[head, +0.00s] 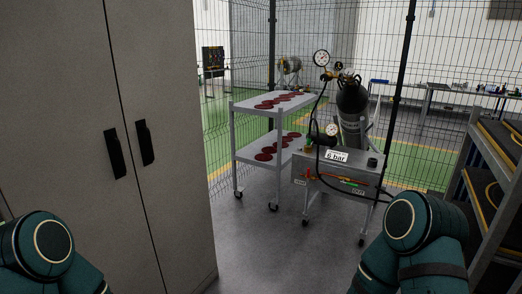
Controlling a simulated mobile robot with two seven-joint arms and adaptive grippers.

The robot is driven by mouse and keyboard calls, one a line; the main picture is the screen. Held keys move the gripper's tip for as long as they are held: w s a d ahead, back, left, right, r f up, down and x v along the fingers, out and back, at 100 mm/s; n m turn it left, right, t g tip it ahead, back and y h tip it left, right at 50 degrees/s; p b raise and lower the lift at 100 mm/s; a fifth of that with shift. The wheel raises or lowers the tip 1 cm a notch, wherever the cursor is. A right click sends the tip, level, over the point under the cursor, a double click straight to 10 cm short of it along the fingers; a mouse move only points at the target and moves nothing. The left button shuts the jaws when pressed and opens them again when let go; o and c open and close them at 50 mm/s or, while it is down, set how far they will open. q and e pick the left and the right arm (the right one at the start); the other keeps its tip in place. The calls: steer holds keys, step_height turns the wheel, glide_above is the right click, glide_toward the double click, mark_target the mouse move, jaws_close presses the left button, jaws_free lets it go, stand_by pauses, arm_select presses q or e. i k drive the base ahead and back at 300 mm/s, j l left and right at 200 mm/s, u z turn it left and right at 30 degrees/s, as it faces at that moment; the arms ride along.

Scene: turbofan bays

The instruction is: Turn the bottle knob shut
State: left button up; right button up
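The dark gas bottle (352,105) stands upright behind a small grey cart, in front of the wire fence. A brass regulator (327,76) with a round white gauge (321,57) is fitted near its top. A small knob-like part shows at the bottle's top, but it is too small to tell its setting. A black hose runs down from the regulator. Only my arm links show, at the lower left and lower right. Both grippers are out of the picture, and the bottle is well ahead of the arms.
The grey cart (338,171) carries a "6 bar" sign and a second gauge (332,129). A two-shelf trolley (252,152) with red discs stands left of it. A tall cabinet (158,60) fills the left; a rack (492,165) stands right. Grey floor (270,250) ahead is clear.

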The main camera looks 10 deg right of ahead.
mark_target(350, 72)
steer(key=i+z, duration=0.3)
steer(key=i, duration=0.35)
steer(key=i+j+z, duration=0.15)
steer(key=i+z, duration=0.15)
steer(key=i, duration=0.4)
steer(key=i+z, duration=0.25)
steer(key=i, duration=0.15)
steer(key=i+j+z, duration=0.5)
steer(key=i, duration=0.25)
steer(key=l, duration=0.1)
